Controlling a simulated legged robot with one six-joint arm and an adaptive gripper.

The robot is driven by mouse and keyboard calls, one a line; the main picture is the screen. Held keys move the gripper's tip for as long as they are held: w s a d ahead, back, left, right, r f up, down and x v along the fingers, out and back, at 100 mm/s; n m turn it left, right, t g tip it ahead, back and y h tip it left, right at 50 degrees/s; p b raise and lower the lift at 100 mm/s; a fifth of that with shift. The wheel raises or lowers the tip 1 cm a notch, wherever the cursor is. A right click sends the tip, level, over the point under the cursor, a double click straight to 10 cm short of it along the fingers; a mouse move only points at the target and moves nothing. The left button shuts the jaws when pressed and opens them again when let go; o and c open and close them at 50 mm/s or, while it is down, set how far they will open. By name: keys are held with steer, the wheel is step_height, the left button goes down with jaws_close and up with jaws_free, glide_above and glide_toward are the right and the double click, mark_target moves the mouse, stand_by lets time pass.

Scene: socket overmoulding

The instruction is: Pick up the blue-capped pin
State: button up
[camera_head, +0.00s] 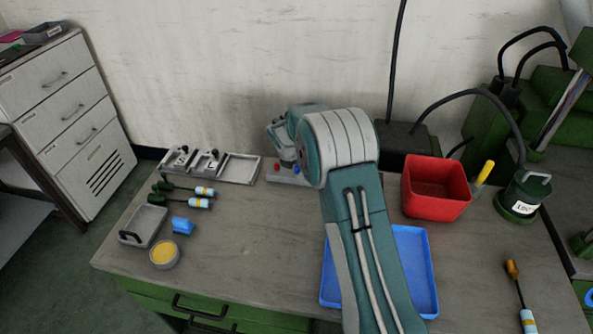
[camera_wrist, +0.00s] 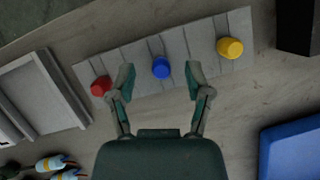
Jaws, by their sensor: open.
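The blue-capped pin (camera_wrist: 161,68) stands in a grey slotted holder (camera_wrist: 200,42), at its middle, in the wrist view. A red-capped pin (camera_wrist: 101,87) stands to its left and a yellow-capped pin (camera_wrist: 230,48) to its right in the same holder. My gripper (camera_wrist: 158,78) is open and empty, with its fingertips on either side of the blue cap in the picture. I cannot tell how far above the cap it is. In the head view the blue cap (camera_head: 297,169) shows small beside my arm, and the gripper is partly hidden by my arm.
A grey tray fixture (camera_head: 238,168) lies left of the holder. A blue tray (camera_head: 415,270) lies partly under my arm, with a red bin (camera_head: 436,188) behind it.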

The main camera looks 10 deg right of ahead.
jaws_close()
stand_by(0.3)
